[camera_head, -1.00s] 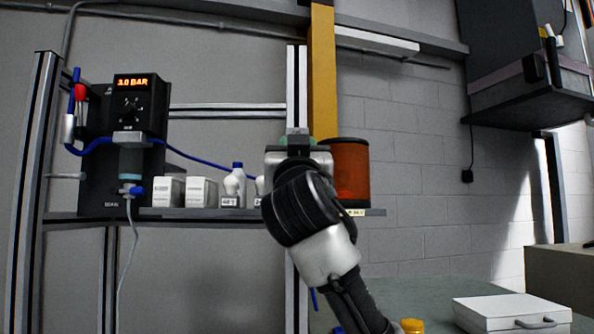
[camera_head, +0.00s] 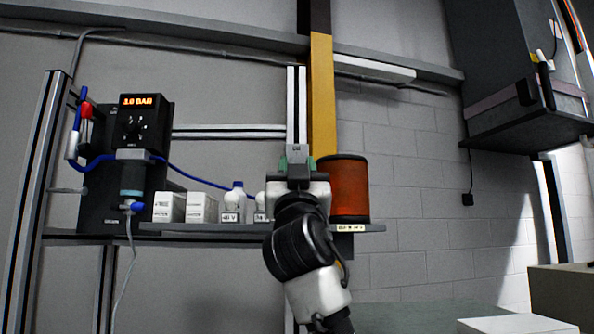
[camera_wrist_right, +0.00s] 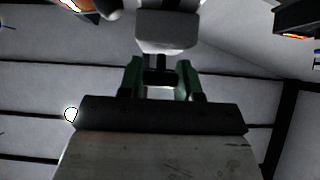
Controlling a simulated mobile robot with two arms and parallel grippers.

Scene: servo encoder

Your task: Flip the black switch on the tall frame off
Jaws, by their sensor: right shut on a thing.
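The tall frame's upright metal post (camera_head: 297,105) rises at the middle of the head view. My right gripper (camera_head: 297,166) is in front of this post at shelf height and hides most of what is behind it. A small grey block (camera_head: 297,153) shows on the post just above the gripper. In the right wrist view, the green-padded fingers of my right gripper (camera_wrist_right: 161,78) are closed around a small black piece, the black switch (camera_wrist_right: 160,76), under a pale grey housing (camera_wrist_right: 166,30). The switch is hidden in the head view. My left gripper is not in view.
An orange-brown canister (camera_head: 348,188) stands close on the gripper's right. A dark cabinet (camera_head: 520,80) hangs at the upper right.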

